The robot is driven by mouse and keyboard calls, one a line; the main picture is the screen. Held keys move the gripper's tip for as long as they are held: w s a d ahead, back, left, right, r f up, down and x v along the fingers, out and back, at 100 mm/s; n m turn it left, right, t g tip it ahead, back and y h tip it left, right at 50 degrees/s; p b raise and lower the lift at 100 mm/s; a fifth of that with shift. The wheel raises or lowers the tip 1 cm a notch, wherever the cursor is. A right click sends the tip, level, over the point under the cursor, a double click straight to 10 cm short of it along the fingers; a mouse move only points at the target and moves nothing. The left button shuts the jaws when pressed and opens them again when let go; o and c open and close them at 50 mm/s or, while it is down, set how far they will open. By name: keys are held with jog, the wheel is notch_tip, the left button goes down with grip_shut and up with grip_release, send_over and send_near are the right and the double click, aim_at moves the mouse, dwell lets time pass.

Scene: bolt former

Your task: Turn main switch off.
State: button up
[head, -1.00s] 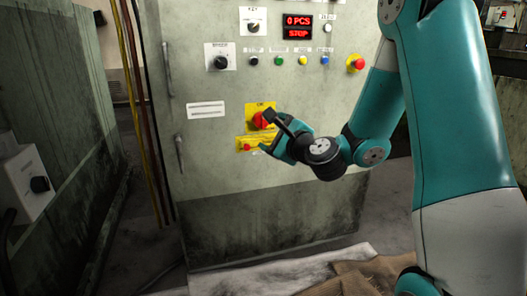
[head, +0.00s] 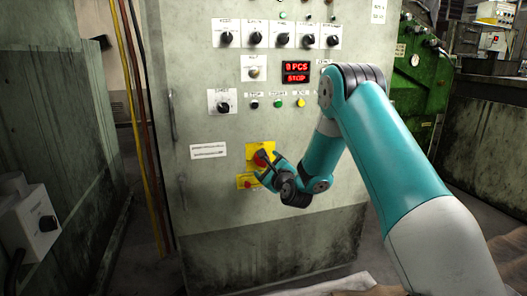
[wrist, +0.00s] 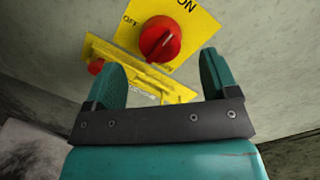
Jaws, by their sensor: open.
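The main switch is a red rotary knob (head: 260,158) on a yellow plate (head: 250,148), low on the grey-green cabinet door. I see no contact.
A yellow tag or bracket (wrist: 137,72) with a small red part (wrist: 96,67) sits just below the switch, near the left finger. Several dark knobs, buttons and a red display (head: 296,71) reading 0 PCS, STOP are higher on the cabinet. A green machine (head: 418,80) stands behind at right.

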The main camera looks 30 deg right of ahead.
jog(key=w, duration=0.2)
jog(key=w+d, duration=0.1)
jog(key=w, duration=0.1)
jog(key=shift+w+f, duration=0.1)
jog(key=shift+w, duration=0.2)
jog(key=c, duration=0.9)
